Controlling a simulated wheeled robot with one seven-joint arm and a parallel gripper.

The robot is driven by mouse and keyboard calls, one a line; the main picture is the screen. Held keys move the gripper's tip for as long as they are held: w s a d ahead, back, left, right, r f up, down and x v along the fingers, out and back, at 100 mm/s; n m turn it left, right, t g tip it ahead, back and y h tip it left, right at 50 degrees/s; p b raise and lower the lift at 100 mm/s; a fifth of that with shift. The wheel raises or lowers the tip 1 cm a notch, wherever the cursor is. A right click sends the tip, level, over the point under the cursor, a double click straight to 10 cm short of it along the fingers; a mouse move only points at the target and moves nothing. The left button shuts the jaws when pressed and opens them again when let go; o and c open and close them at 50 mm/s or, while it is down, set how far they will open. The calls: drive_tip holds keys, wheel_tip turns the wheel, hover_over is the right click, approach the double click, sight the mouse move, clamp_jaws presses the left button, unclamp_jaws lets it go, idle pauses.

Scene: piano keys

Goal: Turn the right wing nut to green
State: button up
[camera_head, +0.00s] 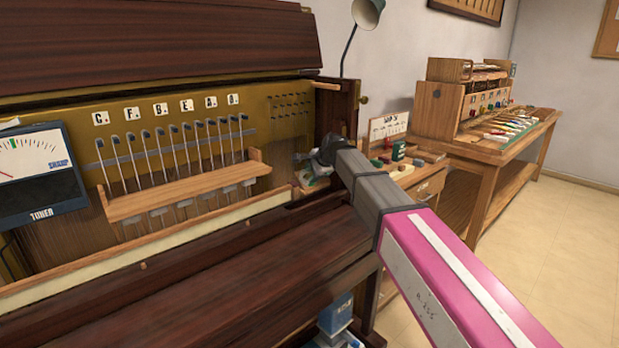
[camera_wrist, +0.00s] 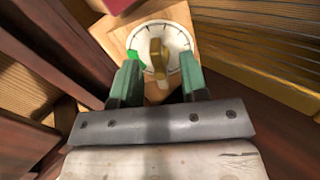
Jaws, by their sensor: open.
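In the wrist view, a brass-coloured wing nut (camera_wrist: 157,57) stands at the centre of a round white dial (camera_wrist: 174,37) with dark tick marks. A green patch (camera_wrist: 116,68) lies at the dial's lower left edge. The wing nut's long side runs roughly up and down in the picture, not toward the green patch. My gripper (camera_wrist: 158,75) is open, with one green finger on each side of the wing nut's lower end, apart from it. In the head view, my gripper (camera_head: 325,155) is at the piano's right end, and the wing nut cannot be made out there.
The dial sits on a light wooden block (camera_wrist: 181,14), with dark wood close on the left. A tuner meter (camera_head: 40,175) stands at the piano's left. A small table with a green container (camera_head: 398,150) and a workbench (camera_head: 545,118) are on the right.

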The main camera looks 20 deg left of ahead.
drive_tip(key=shift+x, duration=0.9)
drive_tip(key=shift+s+d+r, duration=0.2)
drive_tip(key=shift+d+r, duration=0.15)
drive_tip(key=shift+r, duration=0.15)
idle(0.4)
drive_tip(key=c, duration=0.7)
